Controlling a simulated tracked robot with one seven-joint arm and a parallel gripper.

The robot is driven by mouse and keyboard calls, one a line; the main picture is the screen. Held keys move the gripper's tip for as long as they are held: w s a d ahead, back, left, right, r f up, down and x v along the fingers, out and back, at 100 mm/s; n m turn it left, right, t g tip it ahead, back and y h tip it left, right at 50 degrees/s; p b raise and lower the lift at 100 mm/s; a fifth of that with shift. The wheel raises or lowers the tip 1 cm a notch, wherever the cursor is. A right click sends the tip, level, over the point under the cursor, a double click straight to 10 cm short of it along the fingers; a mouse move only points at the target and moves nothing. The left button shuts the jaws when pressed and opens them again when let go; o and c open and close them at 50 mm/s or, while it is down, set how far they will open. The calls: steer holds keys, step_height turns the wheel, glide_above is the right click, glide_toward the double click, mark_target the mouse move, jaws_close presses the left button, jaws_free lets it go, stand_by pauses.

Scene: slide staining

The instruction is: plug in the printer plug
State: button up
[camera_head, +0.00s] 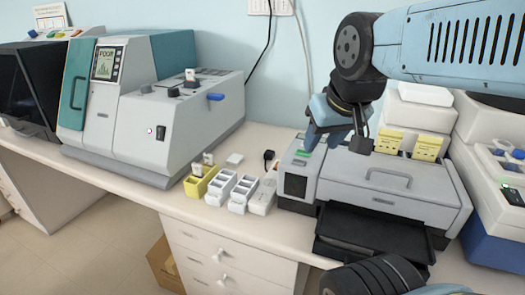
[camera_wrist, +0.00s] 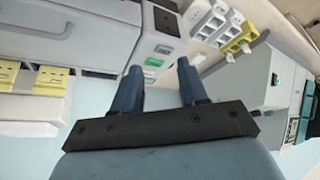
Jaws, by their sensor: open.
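A small black plug (camera_head: 268,156) stands on the bench just left of the grey printer (camera_head: 395,185), with a short dark cord below it. It looks apart from the white block (camera_head: 262,198) in front of it, which may be a power strip; its sockets are too small to make out. My gripper (camera_head: 318,135) is open and empty, above the printer's left part, to the right of the plug and higher. In the wrist view both fingers (camera_wrist: 160,82) are spread with nothing between them. I cannot make out the plug in the wrist view.
White racks (camera_head: 233,188) and a yellow rack (camera_head: 201,181) with slides stand left of the white block. A large grey and teal machine (camera_head: 150,110) fills the left. Yellow boxes (camera_head: 427,147) stand behind the printer. A black cable (camera_head: 262,50) hangs from the wall outlet (camera_head: 270,6).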

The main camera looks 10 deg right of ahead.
steer(key=o, duration=0.3)
steer(key=shift+w+d+r, duration=0.1)
steer(key=shift+w, duration=0.05)
steer(key=shift+o, duration=0.7)
steer(key=shift+w+r, duration=0.15)
steer(key=shift+w, duration=0.2)
steer(key=shift+o, duration=0.2)
steer(key=w+r+m+g, duration=0.1)
steer(key=w+m, duration=0.1)
steer(key=w, duration=0.7)
steer(key=shift+g+y, duration=0.3)
steer(key=shift+y, duration=0.1)
steer(key=m+g, duration=0.4)
steer(key=m, duration=0.1)
glide_above(270, 152)
step_height(270, 152, down, 12)
steer(key=shift+r+h, duration=0.25)
steer(key=shift+h, duration=0.15)
steer(key=shift+s, duration=0.1)
step_height(270, 152, down, 9)
steer(key=shift+r, duration=0.2)
